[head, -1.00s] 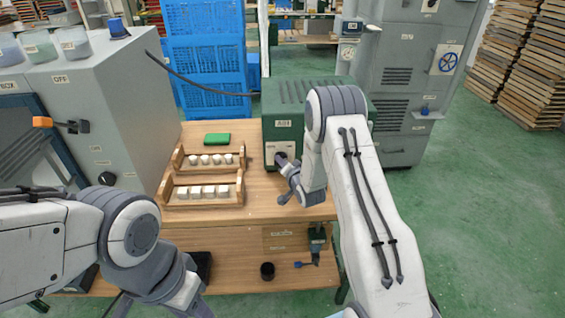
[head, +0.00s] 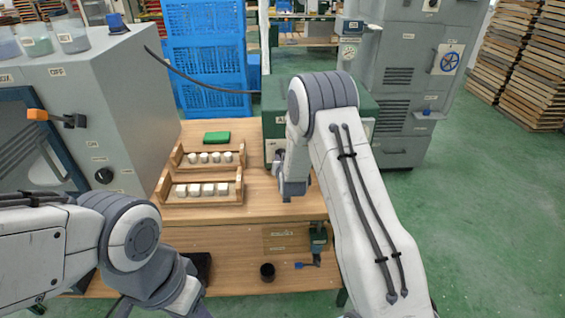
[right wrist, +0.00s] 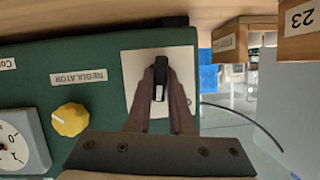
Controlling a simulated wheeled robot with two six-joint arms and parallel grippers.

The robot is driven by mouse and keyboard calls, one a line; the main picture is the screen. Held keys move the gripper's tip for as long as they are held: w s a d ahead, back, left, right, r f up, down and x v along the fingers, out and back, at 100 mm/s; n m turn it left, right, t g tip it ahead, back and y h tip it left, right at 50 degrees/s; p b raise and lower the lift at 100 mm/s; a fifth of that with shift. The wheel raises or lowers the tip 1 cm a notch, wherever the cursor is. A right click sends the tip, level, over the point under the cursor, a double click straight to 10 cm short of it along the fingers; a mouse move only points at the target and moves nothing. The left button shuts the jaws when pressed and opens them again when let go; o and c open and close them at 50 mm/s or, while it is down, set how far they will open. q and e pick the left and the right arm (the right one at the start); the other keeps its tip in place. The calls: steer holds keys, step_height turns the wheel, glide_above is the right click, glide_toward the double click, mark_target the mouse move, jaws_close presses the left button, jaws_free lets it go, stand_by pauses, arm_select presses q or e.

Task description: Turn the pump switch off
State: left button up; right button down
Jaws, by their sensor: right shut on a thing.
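The green machine (head: 360,106) stands at the back right of the wooden bench, mostly behind my right arm in the head view. In the right wrist view its green front (right wrist: 70,57) carries a white plate (right wrist: 133,72) with a black switch lever (right wrist: 160,78). My right gripper (right wrist: 160,85) is shut on this lever, with a finger on either side. The plate's marks are mostly covered, so the switch position cannot be read. In the head view my right gripper (head: 278,164) is partly hidden at the machine's front. My left gripper (head: 188,301) is low at the bottom edge, its fingertips unclear.
A yellow regulator knob (right wrist: 70,119) and a gauge (right wrist: 15,145) sit beside the plate. Two wooden racks (head: 202,199) with white pieces and a green block (head: 216,138) lie on the bench. A grey cabinet (head: 130,105) with an orange-tipped lever (head: 38,115) stands at left.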

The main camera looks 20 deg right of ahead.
steer(key=shift+a+n+g+h, duration=0.15)
steer(key=shift+n+g+h, duration=0.15)
steer(key=shift+n+h, duration=0.75)
steer(key=n+h, duration=0.1)
steer(key=n, duration=0.1)
steer(key=shift+n+h+p, duration=0.25)
steer(key=shift+n+p, duration=0.1)
steer(key=shift+w+a+n+h+p, duration=0.1)
steer(key=shift+n+h+p, duration=0.2)
steer(key=shift+n+h, duration=0.65)
steer(key=shift+n, duration=0.45)
steer(key=c, duration=0.8)
jaws_free()
steer(key=b+v, duration=0.1)
steer(key=v, duration=0.9)
steer(key=shift+s+r, duration=0.15)
steer(key=shift+s, duration=0.05)
